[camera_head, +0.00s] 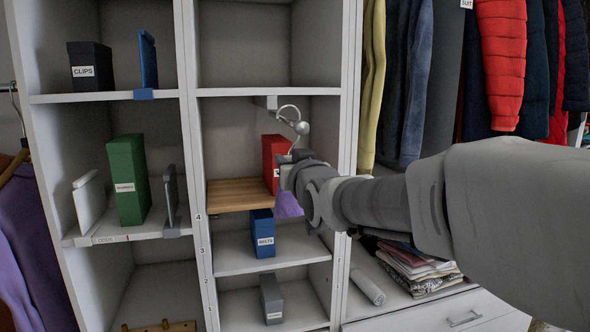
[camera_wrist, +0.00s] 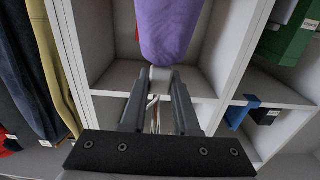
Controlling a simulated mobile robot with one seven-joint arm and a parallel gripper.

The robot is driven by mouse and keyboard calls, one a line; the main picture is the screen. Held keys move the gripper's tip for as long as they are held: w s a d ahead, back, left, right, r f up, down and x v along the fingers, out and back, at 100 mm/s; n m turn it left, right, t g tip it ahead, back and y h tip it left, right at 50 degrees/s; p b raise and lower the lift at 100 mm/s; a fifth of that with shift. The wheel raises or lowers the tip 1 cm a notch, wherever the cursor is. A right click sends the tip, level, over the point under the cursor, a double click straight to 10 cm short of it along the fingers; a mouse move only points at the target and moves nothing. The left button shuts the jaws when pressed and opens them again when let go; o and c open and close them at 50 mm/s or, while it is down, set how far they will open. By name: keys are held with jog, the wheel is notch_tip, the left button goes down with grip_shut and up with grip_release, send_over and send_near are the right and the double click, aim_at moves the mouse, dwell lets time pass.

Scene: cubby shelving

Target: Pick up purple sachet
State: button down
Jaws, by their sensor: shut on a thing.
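The purple sachet (camera_head: 287,204) hangs at my gripper in front of the middle cubby column in the head view, partly hidden by the gripper. In the wrist view the purple sachet (camera_wrist: 168,30) fills the top centre, just beyond the fingertips. My gripper (camera_wrist: 160,78) is shut on the sachet, with a small pale piece between its fingertips. In the head view my gripper (camera_head: 290,172) is at the front of the cubby with the wooden board. The sachet appears clear of the shelves, though its exact depth is hard to tell.
A red box (camera_head: 274,158) stands on the wooden board (camera_head: 238,194), close behind my gripper. A blue box (camera_head: 262,233) and a grey box (camera_head: 271,298) stand in the cubbies below. A green box (camera_head: 128,180) is at left. Clothes (camera_head: 500,60) hang at right. The upper middle cubby is empty.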

notch_tip(320, 180, up, 2)
jog(key=shift+r, duration=0.1)
jog(key=b+v, duration=0.1)
jog(key=v, duration=1.7)
jog(key=w+d+f+m+h+p, duration=0.1)
jog(key=w+d+f+h+p, duration=0.15)
jog(key=w+f, duration=0.65)
jog(key=w+d+f+m+h+p, duration=0.1)
jog(key=w+d+f, duration=0.3)
jog(key=w+f, duration=0.5)
jog(key=d+f+m+h+p, duration=0.15)
jog(key=d+f, duration=0.25)
jog(key=f, duration=0.6)
jog(key=s+f, duration=0.5)
jog(key=f, duration=0.7)
jog(key=shift+s+d+f+t, duration=0.15)
jog(key=shift+s+f+t, duration=0.1)
jog(key=shift+s+t, duration=0.1)
